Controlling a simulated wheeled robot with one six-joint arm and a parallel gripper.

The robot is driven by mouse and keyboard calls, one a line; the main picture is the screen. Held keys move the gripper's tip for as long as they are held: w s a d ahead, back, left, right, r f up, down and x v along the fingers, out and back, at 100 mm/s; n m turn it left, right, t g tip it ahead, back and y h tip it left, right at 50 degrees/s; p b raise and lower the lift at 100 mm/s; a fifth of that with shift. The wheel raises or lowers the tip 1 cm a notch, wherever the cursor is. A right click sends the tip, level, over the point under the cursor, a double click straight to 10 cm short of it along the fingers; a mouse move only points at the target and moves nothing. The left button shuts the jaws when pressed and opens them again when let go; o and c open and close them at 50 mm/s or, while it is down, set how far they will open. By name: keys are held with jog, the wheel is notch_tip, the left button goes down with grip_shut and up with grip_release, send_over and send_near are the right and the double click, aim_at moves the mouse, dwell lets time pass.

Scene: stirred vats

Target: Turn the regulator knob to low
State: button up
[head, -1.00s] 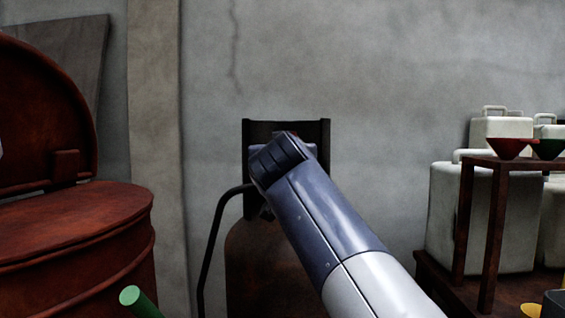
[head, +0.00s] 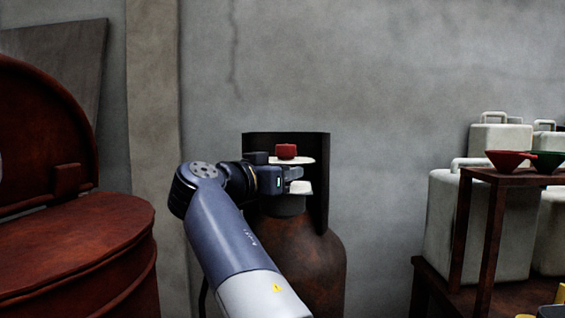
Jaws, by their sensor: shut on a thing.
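A rusty brown gas cylinder (head: 315,265) stands upright against the wall in front of a dark backing frame (head: 318,205). Above its neck is a pale disc (head: 304,161) with a small red knob (head: 286,151) on top, clear of my fingers. My gripper (head: 294,179) reaches in from the left just below the disc, at the cylinder's top. It is shut on a part there, apparently the regulator knob, which is mostly hidden by the jaws. A whitish piece (head: 301,188) shows at the fingertips; I cannot tell its setting.
A big rust-red vat (head: 75,235) with a raised lid stands at the left. At the right, a brown stand (head: 497,215) carries a red funnel (head: 508,160) and a green funnel (head: 546,162) beside white canisters (head: 437,215). The wall space right of the cylinder is free.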

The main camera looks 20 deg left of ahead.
jog(key=shift+h, duration=0.3)
jog(key=o, duration=1)
jog(key=shift+c, duration=0.2)
jog(key=p+v, duration=0.1)
jog(key=v, duration=1)
jog(key=shift+w+r, duration=0.15)
jog(key=shift+w, duration=0.05)
jog(key=x, duration=1)
jog(key=shift+w+d+b, duration=0.2)
jog(key=shift+b, duration=0.15)
jog(key=shift+w, duration=0.1)
jog(key=shift+b, duration=0.4)
